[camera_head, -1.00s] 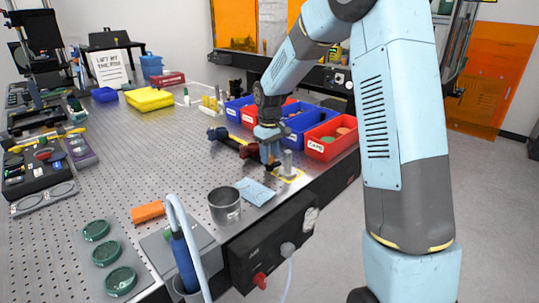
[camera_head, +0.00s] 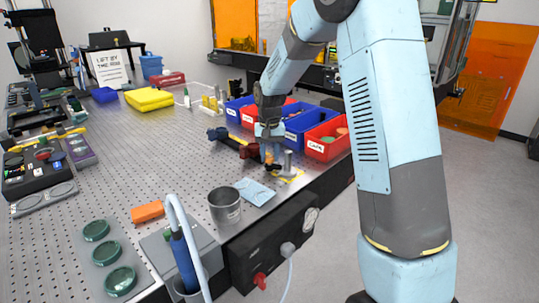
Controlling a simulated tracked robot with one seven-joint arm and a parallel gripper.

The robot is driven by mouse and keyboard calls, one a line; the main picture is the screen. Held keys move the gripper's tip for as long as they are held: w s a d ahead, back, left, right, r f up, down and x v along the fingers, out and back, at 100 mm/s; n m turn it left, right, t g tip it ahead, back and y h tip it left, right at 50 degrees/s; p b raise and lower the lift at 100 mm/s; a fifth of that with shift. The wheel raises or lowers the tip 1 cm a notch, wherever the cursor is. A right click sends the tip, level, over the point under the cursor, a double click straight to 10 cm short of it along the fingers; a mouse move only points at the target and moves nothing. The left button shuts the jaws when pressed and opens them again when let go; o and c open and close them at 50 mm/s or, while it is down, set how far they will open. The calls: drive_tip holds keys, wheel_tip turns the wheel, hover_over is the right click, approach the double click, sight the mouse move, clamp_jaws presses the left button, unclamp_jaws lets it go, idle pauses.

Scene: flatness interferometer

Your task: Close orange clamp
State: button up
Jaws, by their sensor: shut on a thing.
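My gripper (camera_head: 270,166) points down near the right edge of the perforated metal table. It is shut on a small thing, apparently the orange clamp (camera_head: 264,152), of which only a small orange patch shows. The fingers and wrist hide the rest, so I cannot tell the clamp's position. A grey metal post (camera_head: 288,160) stands just right of the gripper, by a yellow-marked patch. A dark bar with a yellow band and a dark red end (camera_head: 248,151) lies just left of the gripper.
Blue and red bins (camera_head: 327,141) stand behind and right of the gripper. A metal cup (camera_head: 225,206) and a light blue cloth (camera_head: 256,191) are in front. An orange block (camera_head: 147,211) lies front left. The table middle is clear.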

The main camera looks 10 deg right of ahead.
sight(269, 157)
drive_tip(key=shift+w+r, duration=0.1)
idle(0.4)
drive_tip(key=o, duration=1)
drive_tip(key=shift+o, duration=0.2)
wheel_tip(269, 157, up, 14)
drive_tip(key=shift+f, duration=0.2)
